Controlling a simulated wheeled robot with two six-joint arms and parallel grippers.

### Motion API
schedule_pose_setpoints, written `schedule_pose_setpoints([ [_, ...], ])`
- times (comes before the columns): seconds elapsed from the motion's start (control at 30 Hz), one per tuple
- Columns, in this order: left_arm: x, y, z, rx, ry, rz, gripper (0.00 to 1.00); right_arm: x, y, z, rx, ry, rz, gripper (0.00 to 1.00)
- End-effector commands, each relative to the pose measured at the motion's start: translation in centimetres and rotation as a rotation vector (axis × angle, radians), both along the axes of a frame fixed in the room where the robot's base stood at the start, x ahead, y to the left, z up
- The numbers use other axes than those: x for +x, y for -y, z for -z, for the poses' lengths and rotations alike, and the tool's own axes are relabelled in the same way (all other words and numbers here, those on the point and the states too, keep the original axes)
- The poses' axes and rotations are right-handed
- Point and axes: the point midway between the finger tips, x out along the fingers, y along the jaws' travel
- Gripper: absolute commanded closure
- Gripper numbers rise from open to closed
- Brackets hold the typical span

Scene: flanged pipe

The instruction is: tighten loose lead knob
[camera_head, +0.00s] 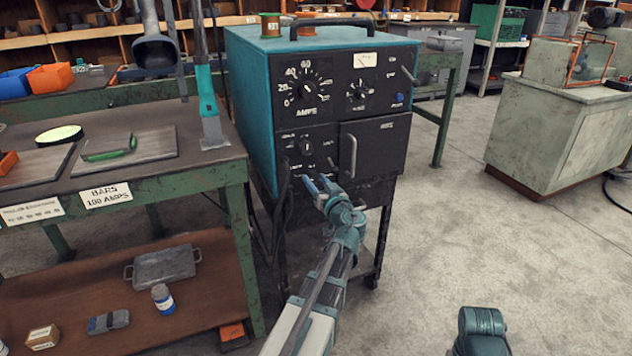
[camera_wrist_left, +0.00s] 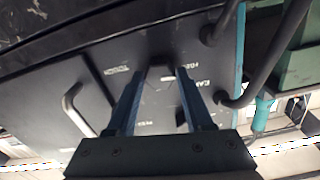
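The teal welding machine (camera_head: 252,115) has a black front panel with dials, a small lower knob and a handle. My left gripper (camera_head: 318,184) is at the lower part of this panel. In the left wrist view, the left gripper (camera_wrist_left: 159,74) has its fingers apart. A dark, blocky knob (camera_wrist_left: 159,77) shows between and just beyond the fingertips, with small gaps at its sides; I cannot tell whether they touch. In the head view the gripper hides that spot. My right gripper is out of view; only a teal part of my own body shows at the bottom right.
Dark cables (camera_wrist_left: 234,60) plug into the panel beside the gripper. A metal handle (camera_head: 349,157) sticks out to the right of the gripper. A green workbench (camera_head: 240,240) with plates and tools stands at left. The floor (camera_head: 450,240) at right is clear.

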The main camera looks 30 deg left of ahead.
Motion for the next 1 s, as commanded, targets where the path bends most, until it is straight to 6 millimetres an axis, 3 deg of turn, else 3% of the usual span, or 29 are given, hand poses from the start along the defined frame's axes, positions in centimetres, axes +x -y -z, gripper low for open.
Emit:
schedule_pose_setpoints([
  [0.03,0.00,0.01,0.00,0.000,0.000,0.000,0.59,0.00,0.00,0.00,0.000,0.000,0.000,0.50],
  [0.27,0.00,0.02,0.00,0.000,0.000,0.000,1.00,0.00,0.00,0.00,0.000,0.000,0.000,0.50],
  [0.67,0.02,0.04,0.02,0.035,-0.052,0.000,1.00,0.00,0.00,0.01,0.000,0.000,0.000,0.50],
  [1.0,0.07,0.06,0.07,0.189,-0.274,0.000,1.00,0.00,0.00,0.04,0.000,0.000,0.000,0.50],
])
